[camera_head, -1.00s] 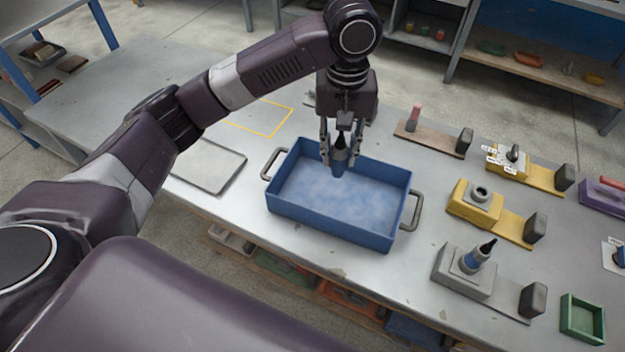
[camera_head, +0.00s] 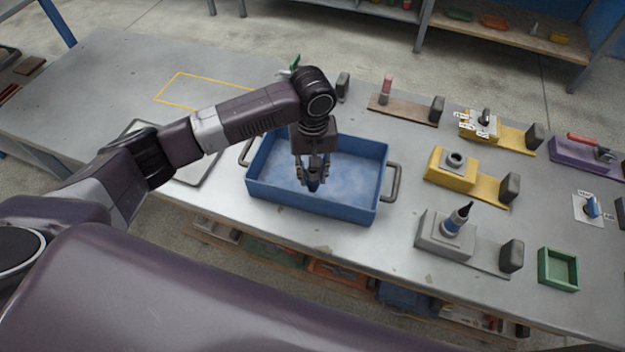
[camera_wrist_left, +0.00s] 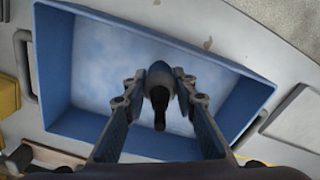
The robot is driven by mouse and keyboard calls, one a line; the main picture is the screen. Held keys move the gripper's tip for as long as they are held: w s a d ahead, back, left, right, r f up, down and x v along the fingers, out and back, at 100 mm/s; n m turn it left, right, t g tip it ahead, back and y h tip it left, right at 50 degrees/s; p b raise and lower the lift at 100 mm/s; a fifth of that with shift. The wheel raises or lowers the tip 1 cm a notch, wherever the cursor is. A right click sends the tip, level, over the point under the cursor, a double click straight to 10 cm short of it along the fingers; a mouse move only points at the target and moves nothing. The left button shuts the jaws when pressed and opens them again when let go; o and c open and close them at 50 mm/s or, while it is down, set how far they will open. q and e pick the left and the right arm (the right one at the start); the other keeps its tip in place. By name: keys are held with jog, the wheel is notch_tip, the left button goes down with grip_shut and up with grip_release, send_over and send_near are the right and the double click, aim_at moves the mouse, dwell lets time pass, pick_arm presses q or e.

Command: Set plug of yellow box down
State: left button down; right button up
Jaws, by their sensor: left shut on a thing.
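The plug (camera_wrist_left: 160,82), blue with a dark tip, is between the fingers of my left gripper (camera_head: 312,178). The gripper is shut on it and points down inside the blue tray (camera_head: 374,182), left of its middle. The plug is mostly hidden by the fingers in the head view; whether it touches the tray floor I cannot tell. The yellow box (camera_head: 440,170) stands to the right of the tray, with an open grey round socket (camera_head: 455,159) on top. My right gripper is not in view.
A grey box (camera_head: 432,233) with an upright blue plug (camera_head: 458,218) stands right of the tray. Behind are a brown board (camera_head: 405,108) and another yellow block (camera_head: 514,138). A green bin (camera_head: 558,269) is at the right. The tray floor around the gripper looks empty.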

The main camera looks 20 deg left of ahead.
aim_at(312, 183)
pick_arm(q)
jog(key=shift+f, duration=1.8)
jog(key=c, duration=1.6)
grip_release()
jog(key=shift+f, duration=0.15)
notch_tip(312, 183, up, 12)
jog(key=shift+r+b, duration=0.2)
jog(key=shift+b, duration=0.3)
